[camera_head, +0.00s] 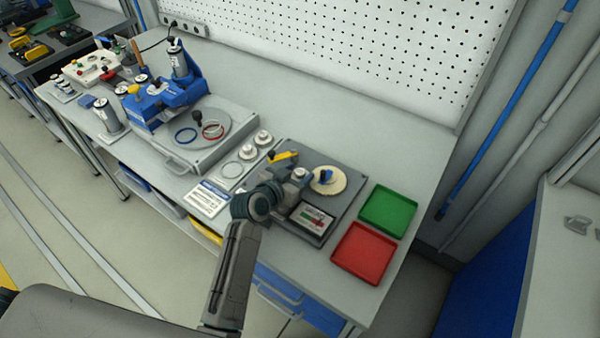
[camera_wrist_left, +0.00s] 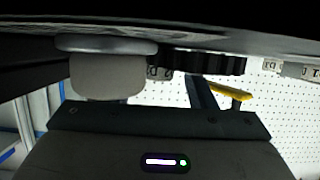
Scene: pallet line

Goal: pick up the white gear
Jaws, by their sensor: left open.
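A pale cream-white round gear (camera_head: 334,187) lies on the dark grey station plate (camera_head: 345,205), with a small blue part standing on its middle. My left gripper (camera_head: 292,192) is low over the same plate, just left of the gear and apart from it in the head view. It is open; its fingertips are hard to make out against the fixture. In the left wrist view a dark toothed wheel (camera_wrist_left: 205,62) and a pale rounded block (camera_wrist_left: 105,75) show close up; I cannot tell whether the white gear shows there. My right gripper is not in view.
A small display (camera_head: 315,218) and a yellow handle (camera_head: 284,156) sit close around my gripper. A green tray (camera_head: 388,210) and a red tray (camera_head: 363,253) lie at the right. A blue press (camera_head: 168,98) stands further left. The bench behind the station is clear.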

